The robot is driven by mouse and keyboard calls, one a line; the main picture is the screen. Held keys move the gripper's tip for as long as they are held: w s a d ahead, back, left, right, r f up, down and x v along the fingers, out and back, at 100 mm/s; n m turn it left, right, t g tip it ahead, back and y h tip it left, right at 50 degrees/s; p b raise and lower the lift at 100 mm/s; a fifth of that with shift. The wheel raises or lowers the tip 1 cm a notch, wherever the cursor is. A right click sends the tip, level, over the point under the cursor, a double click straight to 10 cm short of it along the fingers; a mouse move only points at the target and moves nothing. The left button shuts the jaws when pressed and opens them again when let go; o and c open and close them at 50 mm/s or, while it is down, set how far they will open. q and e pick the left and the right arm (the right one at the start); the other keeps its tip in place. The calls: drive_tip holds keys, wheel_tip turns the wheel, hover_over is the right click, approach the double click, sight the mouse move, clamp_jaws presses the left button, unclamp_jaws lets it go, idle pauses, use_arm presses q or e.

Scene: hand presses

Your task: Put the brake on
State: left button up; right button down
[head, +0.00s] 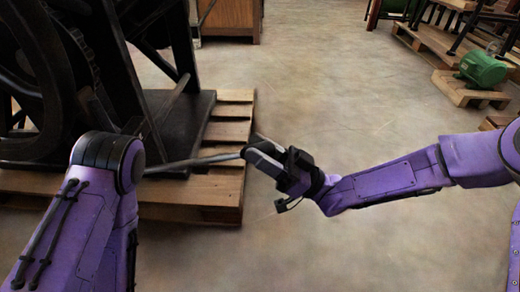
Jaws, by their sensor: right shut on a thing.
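A dark hand press (165,105) stands on a wooden pallet at the left. A grey metal lever (195,161) sticks out from the press's lower part toward the right, low and nearly level. It may be the brake lever. My right gripper (250,150) is at the lever's free end and is shut on it, with the arm reaching in from the right. My left arm comes in at the lower left, in front of part of the press and the lever's inner end. My left gripper is not visible.
The wooden pallet (228,130) juts out under the press. A wooden cabinet (230,18) stands at the back. A green motor (482,69) sits on a small pallet at the upper right, near other machine stands. The concrete floor (330,90) between them is clear.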

drive_tip(key=c, duration=0.7)
unclamp_jaws()
drive_tip(key=shift+d+f, duration=0.15)
drive_tip(key=shift+f, duration=0.3)
drive_tip(key=shift+r, duration=0.1)
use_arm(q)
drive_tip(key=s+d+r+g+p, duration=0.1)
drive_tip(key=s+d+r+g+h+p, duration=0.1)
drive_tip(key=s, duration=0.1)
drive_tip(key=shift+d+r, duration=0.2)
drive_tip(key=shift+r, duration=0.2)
use_arm(e)
drive_tip(key=v, duration=1)
drive_tip(key=shift+s+d, duration=0.1)
drive_tip(key=shift+d, duration=0.1)
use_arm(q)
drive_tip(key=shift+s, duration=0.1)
